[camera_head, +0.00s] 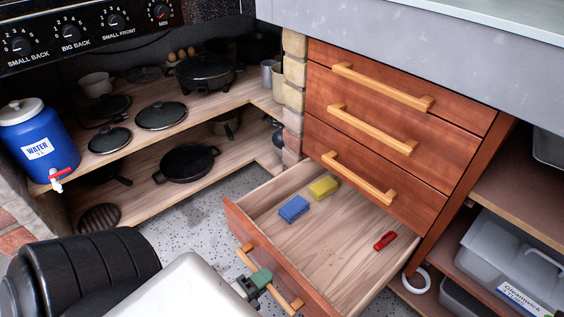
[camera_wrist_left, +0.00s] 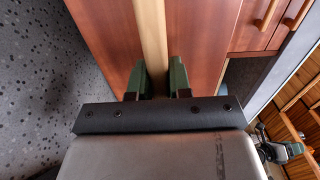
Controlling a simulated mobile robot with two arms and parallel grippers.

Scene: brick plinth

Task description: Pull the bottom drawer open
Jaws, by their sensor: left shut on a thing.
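The bottom drawer (camera_head: 335,232) is pulled well out of the wooden drawer unit, and its inside shows from above. Its wooden bar handle (camera_head: 290,295) runs along the front panel. My left gripper (camera_head: 256,282) is shut on this handle near its middle. In the left wrist view the gripper's green fingers (camera_wrist_left: 158,80) stand on either side of the pale handle bar (camera_wrist_left: 152,40). Inside the drawer lie a blue sponge (camera_head: 294,208), a yellow sponge (camera_head: 323,187) and a red object (camera_head: 385,240).
Three shut drawers (camera_head: 390,130) with wooden handles sit above, under a grey worktop (camera_head: 450,50). Shelves with pans (camera_head: 186,163) and a blue water container (camera_head: 40,145) stand at left. Lidded plastic boxes (camera_head: 515,260) fill the right shelves. Speckled floor (camera_head: 195,220) shows left of the drawer.

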